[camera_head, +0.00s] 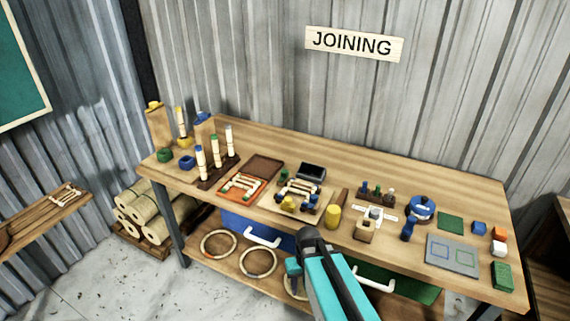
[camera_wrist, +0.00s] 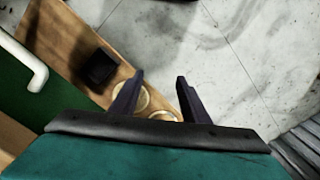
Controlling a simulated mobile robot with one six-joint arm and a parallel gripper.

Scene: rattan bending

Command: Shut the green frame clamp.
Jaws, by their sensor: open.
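A small rattan frame (camera_head: 298,189) sits on a wooden board near the middle of the bench. Small clamps in several colours stand around it: a green one (camera_head: 284,174) at its back left, a yellow one (camera_head: 288,204) at the front and blue ones (camera_head: 310,204) at the front right. The green one is too small to tell whether it is open or shut. My gripper (camera_wrist: 157,92) is open and empty in the wrist view, its two dark fingers apart. It points down in front of the bench, below the top and away from the frame.
The bench top (camera_head: 400,175) holds an orange tray (camera_head: 236,197), posts in a rack, a yellow cylinder (camera_head: 333,215) and a grey plate (camera_head: 452,256). Below are a blue drawer (camera_head: 235,222), a green drawer (camera_head: 400,285) and rattan rings (camera_head: 258,263). The concrete floor (camera_wrist: 245,55) ahead is clear.

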